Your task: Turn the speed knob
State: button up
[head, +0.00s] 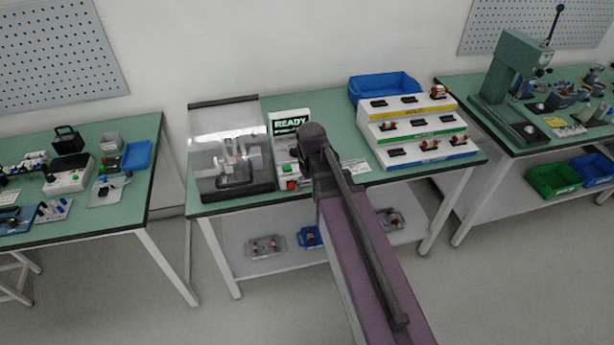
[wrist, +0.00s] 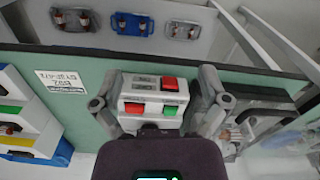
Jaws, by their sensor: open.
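A white control box (wrist: 150,97) lies between the fingers of my gripper (wrist: 161,82) in the wrist view. It carries a red rocker switch (wrist: 170,84), a red button (wrist: 138,108) and a green button (wrist: 170,110). My gripper is open, one finger on each side of the box, with nothing held. I cannot make out the speed knob; a dark part at the box's lower edge is partly covered by my gripper body. In the head view the box (head: 284,156) is partly hidden behind my arm, as are the fingertips.
A tiered rack (head: 415,130) and blue bin (head: 384,85) are on the right. Green benchtop (wrist: 90,75) is bare around a printed label (wrist: 62,81).

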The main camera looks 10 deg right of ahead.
jog(key=s+f+m+b, duration=0.2)
jog(key=s+f+b, duration=0.1)
jog(key=s, duration=0.5)
jog(key=shift+s+f, duration=0.25)
jog(key=shift+f, duration=0.05)
